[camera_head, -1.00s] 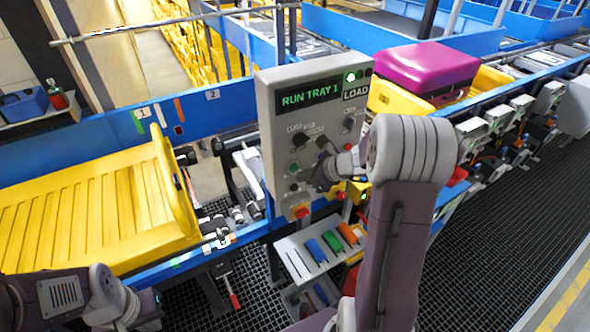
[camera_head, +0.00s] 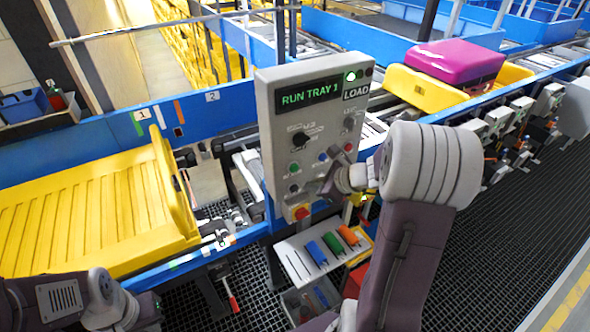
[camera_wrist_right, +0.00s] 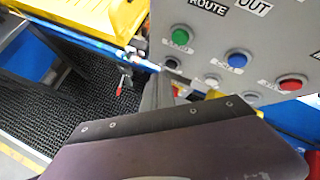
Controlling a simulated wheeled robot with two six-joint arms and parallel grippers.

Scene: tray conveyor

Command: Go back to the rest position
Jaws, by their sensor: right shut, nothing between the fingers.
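My right gripper (camera_head: 322,190) is shut and empty. It is in front of the lower part of the grey control panel (camera_head: 268,130). In the right wrist view its dark fingers (camera_wrist_right: 160,88) point at the panel's lower edge, below a green button (camera_wrist_right: 180,35) and left of a blue button (camera_wrist_right: 236,60). I cannot tell whether the tips touch the panel. The panel's screen (camera_head: 309,93) reads "RUN TRAY 1", with a lit green lamp above "LOAD". Part of my left arm shows at the lower left, but its gripper fingers are out of view.
A yellow tray (camera_head: 80,222) stands tilted at the left. A magenta suitcase (camera_head: 455,62) rides in another yellow tray (camera_head: 425,90) on the conveyor at the back right. A small shelf (camera_head: 297,262) with coloured items sits below the panel. Dark grating floor lies at the right.

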